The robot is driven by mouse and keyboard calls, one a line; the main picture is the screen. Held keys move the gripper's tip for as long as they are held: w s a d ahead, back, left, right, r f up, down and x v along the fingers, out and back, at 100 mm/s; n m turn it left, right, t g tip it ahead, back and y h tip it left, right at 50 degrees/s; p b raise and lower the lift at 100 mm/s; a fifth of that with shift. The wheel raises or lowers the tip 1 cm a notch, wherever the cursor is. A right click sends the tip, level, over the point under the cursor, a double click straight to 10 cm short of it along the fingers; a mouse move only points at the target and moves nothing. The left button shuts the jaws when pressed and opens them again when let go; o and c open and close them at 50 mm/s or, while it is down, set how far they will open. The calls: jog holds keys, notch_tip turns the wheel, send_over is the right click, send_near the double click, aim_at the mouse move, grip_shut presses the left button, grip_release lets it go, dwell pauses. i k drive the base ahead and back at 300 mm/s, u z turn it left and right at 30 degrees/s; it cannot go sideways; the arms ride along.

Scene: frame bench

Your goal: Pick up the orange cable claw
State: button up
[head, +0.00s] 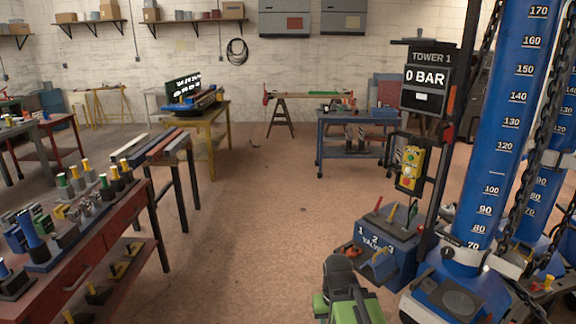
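I cannot pick out an orange cable claw with certainty in the head view. Several small yellow and orange-tipped tools (117,174) stand on the red workbench at the left, too small to tell apart. A green and dark grey part at the bottom centre looks like my own arm. No gripper fingers show, so I cannot see whether anything is held.
The red workbench (95,236) fills the lower left. A blue valve box (388,246) and a tall blue column (500,130) with chains stand at the right. A blue cart (352,118) is farther back. The middle floor (262,215) is clear.

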aim_at(348, 247)
jog(key=i, duration=2.05)
jog(key=u, duration=1.7)
jog(key=i, duration=0.6)
jog(key=z, duration=0.05)
jog(key=k, duration=0.6)
jog(key=z, duration=0.05)
